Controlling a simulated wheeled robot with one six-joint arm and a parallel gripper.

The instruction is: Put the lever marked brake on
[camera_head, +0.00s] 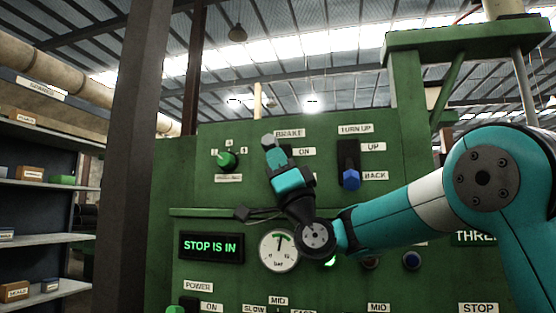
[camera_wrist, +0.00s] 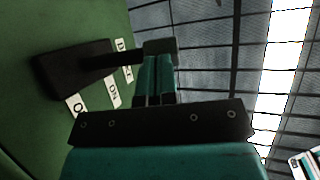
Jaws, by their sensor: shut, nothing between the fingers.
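The brake lever has a dark slot plate that shows in the wrist view (camera_wrist: 60,76), with a dark arm standing out to a grey knob (camera_wrist: 160,46). In the head view the knob (camera_head: 268,139) shows at the upper tip of my gripper, beside the BRAKE label (camera_head: 289,133) and a little above the level of its ON label (camera_head: 304,152). My gripper (camera_head: 272,151) is shut with nothing between its teal fingers. The fingertips are at the knob in the wrist view; I cannot tell whether they touch. My gripper hides most of the plate in the head view.
A TURN UP lever with a blue knob (camera_head: 351,179) is to the right. A green rotary knob (camera_head: 227,160) is to the left. Below are a STOP IS IN display (camera_head: 211,247) and a bar gauge (camera_head: 279,250). A dark post (camera_head: 145,150) stands left of the panel.

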